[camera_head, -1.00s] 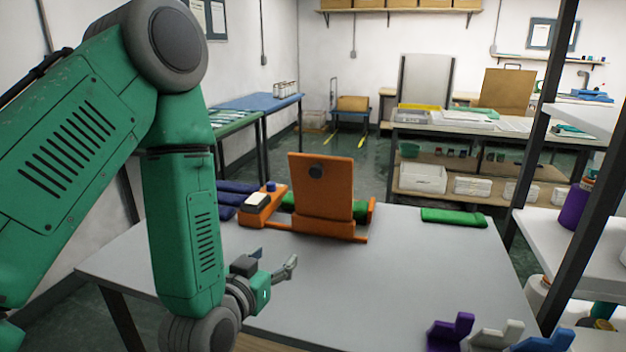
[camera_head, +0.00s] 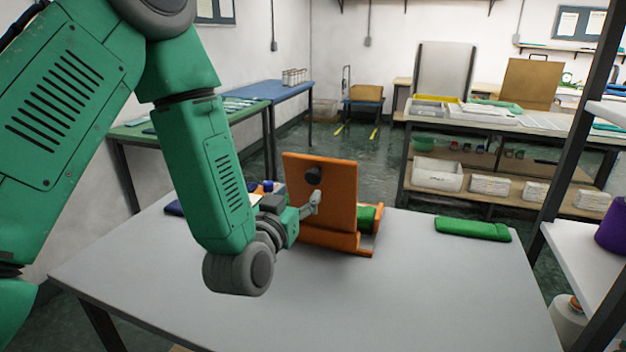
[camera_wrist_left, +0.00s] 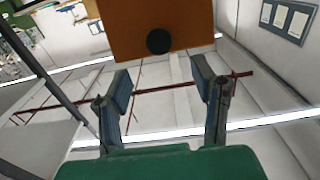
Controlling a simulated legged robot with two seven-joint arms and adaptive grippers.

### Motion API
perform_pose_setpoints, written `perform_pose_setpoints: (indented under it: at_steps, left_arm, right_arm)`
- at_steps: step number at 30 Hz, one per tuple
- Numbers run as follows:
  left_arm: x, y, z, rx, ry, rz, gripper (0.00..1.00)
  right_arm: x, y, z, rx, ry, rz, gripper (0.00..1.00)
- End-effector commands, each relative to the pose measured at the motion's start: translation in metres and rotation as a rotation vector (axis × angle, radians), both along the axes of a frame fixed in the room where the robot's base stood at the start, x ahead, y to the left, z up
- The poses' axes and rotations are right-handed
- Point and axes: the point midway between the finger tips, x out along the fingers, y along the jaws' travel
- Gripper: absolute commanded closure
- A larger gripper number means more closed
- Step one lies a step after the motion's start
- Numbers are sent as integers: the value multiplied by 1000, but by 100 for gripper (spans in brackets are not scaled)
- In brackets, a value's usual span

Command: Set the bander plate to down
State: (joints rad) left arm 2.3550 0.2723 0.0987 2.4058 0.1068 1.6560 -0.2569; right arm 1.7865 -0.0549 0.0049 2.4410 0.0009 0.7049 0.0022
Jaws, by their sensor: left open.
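The bander plate (camera_head: 333,192) is an orange upright panel with a round dark knob (camera_head: 314,175) near its upper left. It stands raised on an orange base on the grey table. My left gripper (camera_head: 312,205) is in front of the plate, just below the knob in the head view. In the left wrist view, the open fingers (camera_wrist_left: 165,95) have nothing between them. The plate (camera_wrist_left: 180,15) and knob (camera_wrist_left: 159,41) show beyond the fingertips there. My right gripper is not in view.
A folded green cloth (camera_head: 472,229) lies on the table (camera_head: 400,300) to the right of the bander. The table's front and middle are clear. A dark-framed shelf (camera_head: 590,260) stands at the right with a purple spool (camera_head: 612,232).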

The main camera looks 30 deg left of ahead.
Motion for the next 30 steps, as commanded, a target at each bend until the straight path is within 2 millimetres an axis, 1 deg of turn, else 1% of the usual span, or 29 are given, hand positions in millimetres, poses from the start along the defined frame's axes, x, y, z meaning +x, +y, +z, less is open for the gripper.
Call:
perform_pose_setpoints:
  at_steps: [1,6,9,12,18,26,29,30]
  left_arm:
    - [12,4,4,1,-4,2,48]
    - [48,15,2,-4,-2,2,48]
    - [65,20,2,-3,-3,1,48]
    - [77,23,2,-4,-2,1,48]
    - [89,25,1,-3,-1,1,48]
    - [90,23,2,0,0,0,48]
    - [90,24,2,-1,0,0,80]
    - [90,24,1,-2,0,-1,94]
  right_arm:
    - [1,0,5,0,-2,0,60]
    - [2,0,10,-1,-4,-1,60]
    - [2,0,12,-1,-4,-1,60]
    - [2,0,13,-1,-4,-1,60]
    - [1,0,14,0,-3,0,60]
    - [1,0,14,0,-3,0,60]
    - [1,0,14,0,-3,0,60]
    - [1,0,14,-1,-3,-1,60]
